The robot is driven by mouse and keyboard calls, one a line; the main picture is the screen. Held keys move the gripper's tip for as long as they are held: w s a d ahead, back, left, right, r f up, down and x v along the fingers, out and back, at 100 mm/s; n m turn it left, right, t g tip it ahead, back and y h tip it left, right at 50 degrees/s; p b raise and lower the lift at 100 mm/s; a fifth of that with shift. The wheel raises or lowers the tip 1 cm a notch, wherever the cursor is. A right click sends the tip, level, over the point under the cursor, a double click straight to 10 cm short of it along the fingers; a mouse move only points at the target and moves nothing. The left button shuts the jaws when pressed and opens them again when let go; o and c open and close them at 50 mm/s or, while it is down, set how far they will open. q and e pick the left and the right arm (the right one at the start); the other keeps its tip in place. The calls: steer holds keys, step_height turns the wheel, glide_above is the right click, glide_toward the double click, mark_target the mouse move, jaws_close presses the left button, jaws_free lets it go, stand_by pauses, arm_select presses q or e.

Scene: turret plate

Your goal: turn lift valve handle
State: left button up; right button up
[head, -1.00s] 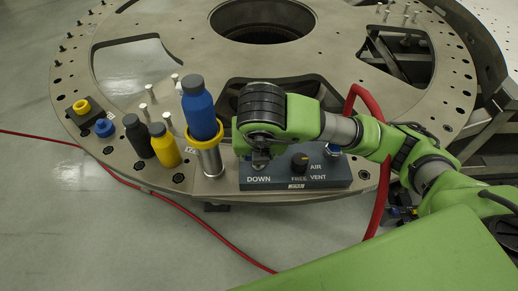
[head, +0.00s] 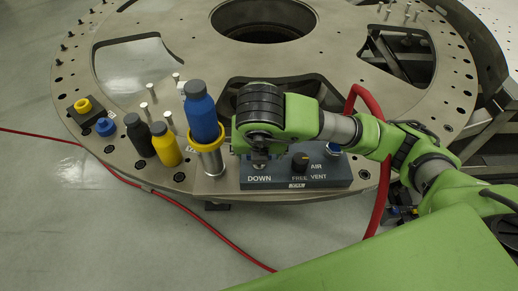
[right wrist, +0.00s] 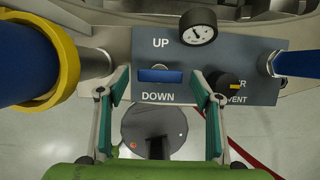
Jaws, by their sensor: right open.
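The blue lift valve handle (right wrist: 160,76) lies crosswise between the UP and DOWN labels on a grey control panel (right wrist: 262,60) in the right wrist view. My right gripper (right wrist: 157,82) is open, with one teal finger on each side of the handle and a gap at both ends. In the head view my right gripper (head: 259,160) points down over the left part of the panel (head: 335,180), just above DOWN, and its wrist hides the handle. My left gripper is in neither current view.
A black FREE/VENT knob (right wrist: 226,84) sits close to the right finger. A pressure gauge (right wrist: 198,25) is above. A blue bottle (head: 201,115) in a yellow-ringed holder (head: 208,160) stands left of the panel. A red hose (head: 382,185) hangs by my right arm.

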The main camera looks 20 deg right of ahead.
steer(key=shift+r, duration=0.45)
steer(key=v, duration=1.1)
steer(key=shift+s, duration=0.25)
steer(key=shift+a, duration=0.1)
